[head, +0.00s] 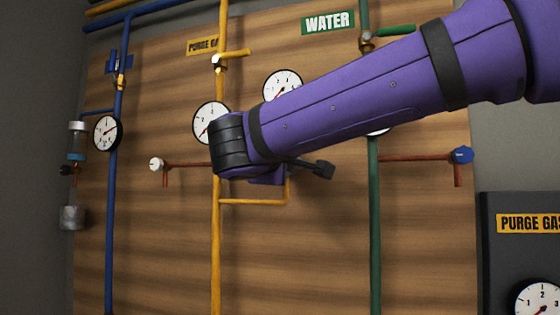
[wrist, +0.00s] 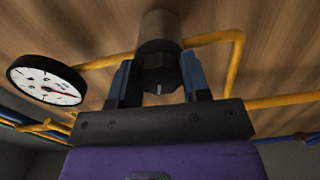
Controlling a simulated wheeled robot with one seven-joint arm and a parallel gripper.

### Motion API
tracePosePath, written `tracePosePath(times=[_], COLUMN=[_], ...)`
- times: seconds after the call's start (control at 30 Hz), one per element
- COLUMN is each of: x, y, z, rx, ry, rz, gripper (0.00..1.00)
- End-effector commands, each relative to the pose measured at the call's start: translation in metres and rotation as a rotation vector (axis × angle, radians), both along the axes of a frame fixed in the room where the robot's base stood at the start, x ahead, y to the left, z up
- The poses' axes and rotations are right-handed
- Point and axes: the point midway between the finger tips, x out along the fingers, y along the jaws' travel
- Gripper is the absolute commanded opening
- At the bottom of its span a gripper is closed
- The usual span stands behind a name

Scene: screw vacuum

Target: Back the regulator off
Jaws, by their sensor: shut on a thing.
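The regulator (wrist: 158,28) shows in the wrist view as a grey-brown cylinder against the wood panel, with yellow pipe at both sides. Its dark faceted knob (wrist: 160,76) faces me and has a short pale mark at its lower edge. My gripper (wrist: 159,68) is shut on the knob, one blue-grey finger on each side. In the head view my purple arm covers the regulator and most of the gripper. A round white gauge (wrist: 46,80) sits left of the regulator in the wrist view; its small figures are too blurred to read.
In the head view, a yellow pipe (head: 216,265) runs down the panel beside my wrist. A blue pipe (head: 115,190) with a gauge (head: 107,133) stands left, a green pipe (head: 375,245) right. Red-brown branches end in a white knob (head: 156,164) and a blue knob (head: 462,155).

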Motion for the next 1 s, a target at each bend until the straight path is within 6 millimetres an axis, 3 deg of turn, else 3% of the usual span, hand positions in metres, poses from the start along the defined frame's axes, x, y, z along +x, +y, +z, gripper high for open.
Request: tracePosePath(times=[0.43, 1.0], x=[0.0, -0.0002], y=[0.0, 0.0005], z=[-0.0007, -0.001], rx=[-0.267, -0.331], ry=[0.098, 0.121], rz=[0.0, 0.001], gripper=[0.2, 0.2])
